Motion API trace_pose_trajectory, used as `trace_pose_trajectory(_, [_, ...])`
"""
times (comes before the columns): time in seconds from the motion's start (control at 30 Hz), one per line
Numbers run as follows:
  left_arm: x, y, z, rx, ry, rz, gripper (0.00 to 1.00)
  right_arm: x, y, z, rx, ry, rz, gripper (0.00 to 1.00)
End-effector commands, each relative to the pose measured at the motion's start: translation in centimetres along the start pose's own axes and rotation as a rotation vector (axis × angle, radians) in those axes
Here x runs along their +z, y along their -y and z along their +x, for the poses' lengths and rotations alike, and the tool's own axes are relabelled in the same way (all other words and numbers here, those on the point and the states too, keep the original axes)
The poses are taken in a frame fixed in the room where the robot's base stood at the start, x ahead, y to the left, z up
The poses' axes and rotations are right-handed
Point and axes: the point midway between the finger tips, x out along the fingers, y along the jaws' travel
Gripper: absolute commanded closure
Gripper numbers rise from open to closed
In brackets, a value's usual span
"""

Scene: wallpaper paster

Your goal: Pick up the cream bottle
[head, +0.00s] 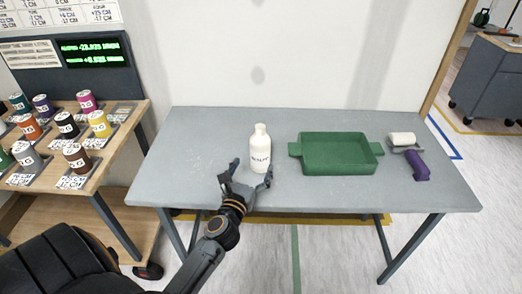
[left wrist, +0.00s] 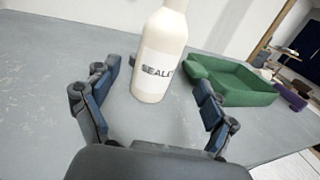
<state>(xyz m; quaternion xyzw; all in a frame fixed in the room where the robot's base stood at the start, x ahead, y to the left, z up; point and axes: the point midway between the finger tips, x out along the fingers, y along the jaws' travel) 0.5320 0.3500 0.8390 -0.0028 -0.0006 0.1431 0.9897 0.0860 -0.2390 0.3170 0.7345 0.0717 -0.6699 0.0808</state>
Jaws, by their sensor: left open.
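The cream bottle (head: 260,150) stands upright on the grey table (head: 215,130), left of its middle, with a pale label bearing dark letters. My left gripper (head: 252,177) is open at the near side of the bottle, its fingers pointing towards it. In the left wrist view the bottle (left wrist: 160,60) stands ahead between the two spread fingers (left wrist: 155,90). A gap shows between each finger and the bottle, and its top is cut off there. My right gripper is not in view.
A green tray (head: 340,167) stands right of the bottle. A paint roller with a purple handle (head: 417,165) lies at the table's right end. A wooden rack (head: 95,170) with several coloured spools stands at the left. The table's left part is clear.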

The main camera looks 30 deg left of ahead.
Motion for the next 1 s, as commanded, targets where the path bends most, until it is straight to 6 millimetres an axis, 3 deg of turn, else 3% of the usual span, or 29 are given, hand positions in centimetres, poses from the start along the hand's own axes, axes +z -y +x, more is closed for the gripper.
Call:
trace_pose_trajectory(0.1, [0.1, 0.0, 2.1, -0.001, 0.002, 0.002, 0.15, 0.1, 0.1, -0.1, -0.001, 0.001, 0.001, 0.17])
trace_pose_trajectory(0.37, [0.0, -0.1, 4.1, 0.000, 0.001, 0.003, 0.15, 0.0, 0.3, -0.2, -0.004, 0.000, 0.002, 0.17])
trace_pose_trajectory(0.63, [-0.2, -0.3, 7.9, -0.002, 0.001, 0.004, 0.15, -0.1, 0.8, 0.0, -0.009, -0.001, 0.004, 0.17])
trace_pose_trajectory(0.93, [-0.3, -0.2, 8.6, -0.002, 0.000, 0.004, 0.15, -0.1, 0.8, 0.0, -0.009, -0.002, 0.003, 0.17])
trace_pose_trajectory(0.97, [-0.3, -0.2, 8.6, -0.002, 0.000, 0.004, 0.17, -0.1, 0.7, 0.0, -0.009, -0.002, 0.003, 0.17])
trace_pose_trajectory(1.0, [-0.3, -0.2, 8.6, -0.002, 0.000, 0.004, 0.25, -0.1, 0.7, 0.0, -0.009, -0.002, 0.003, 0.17])
